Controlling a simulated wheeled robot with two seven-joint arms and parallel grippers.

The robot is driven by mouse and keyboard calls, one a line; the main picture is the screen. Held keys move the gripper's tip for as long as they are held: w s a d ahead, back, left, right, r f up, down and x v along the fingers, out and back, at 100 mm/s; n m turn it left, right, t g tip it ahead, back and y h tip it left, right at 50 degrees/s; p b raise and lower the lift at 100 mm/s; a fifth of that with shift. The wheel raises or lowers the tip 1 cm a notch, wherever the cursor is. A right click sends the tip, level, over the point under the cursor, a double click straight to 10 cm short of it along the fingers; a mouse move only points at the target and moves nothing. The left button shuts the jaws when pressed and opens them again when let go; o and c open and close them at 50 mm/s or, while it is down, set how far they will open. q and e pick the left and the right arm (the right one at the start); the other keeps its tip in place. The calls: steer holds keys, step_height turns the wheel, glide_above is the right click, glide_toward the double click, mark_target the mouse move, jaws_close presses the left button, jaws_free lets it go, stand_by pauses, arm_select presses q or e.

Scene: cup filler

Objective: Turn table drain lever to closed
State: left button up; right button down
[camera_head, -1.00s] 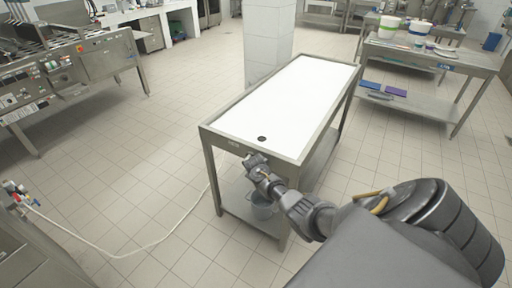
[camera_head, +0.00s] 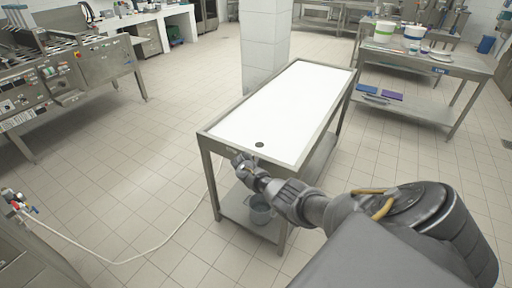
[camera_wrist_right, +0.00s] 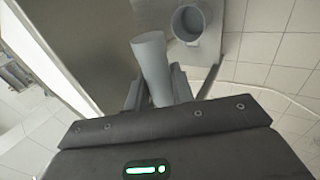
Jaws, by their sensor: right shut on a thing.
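The steel table (camera_head: 207,140) has a white top with a dark drain hole (camera_head: 259,145) near its front edge. My right gripper (camera_head: 240,163) is at the front edge, just below the drain hole. In the right wrist view, my right gripper (camera_wrist_right: 157,92) is shut on a smooth grey bar, which looks like the drain lever (camera_wrist_right: 151,62). The bar sticks out past the fingertips, tilted a little to the left. In the head view the lever is too small and covered to tell apart from the gripper. My left gripper is not in view.
A grey bucket (camera_head: 261,210) stands on the table's lower shelf (camera_head: 236,207), and it also shows in the right wrist view (camera_wrist_right: 190,22). A white hose (camera_head: 150,250) runs across the floor to the left. A white pillar (camera_head: 264,45) stands behind the table.

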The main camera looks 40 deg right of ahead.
steer(key=c, duration=1.2)
jaws_free()
steer(key=shift+c, duration=0.2)
steer(key=shift+r, duration=0.15)
steer(key=shift+a+r, duration=0.15)
steer(key=shift+r, duration=0.1)
steer(key=p+v, duration=0.2)
steer(key=v, duration=0.8)
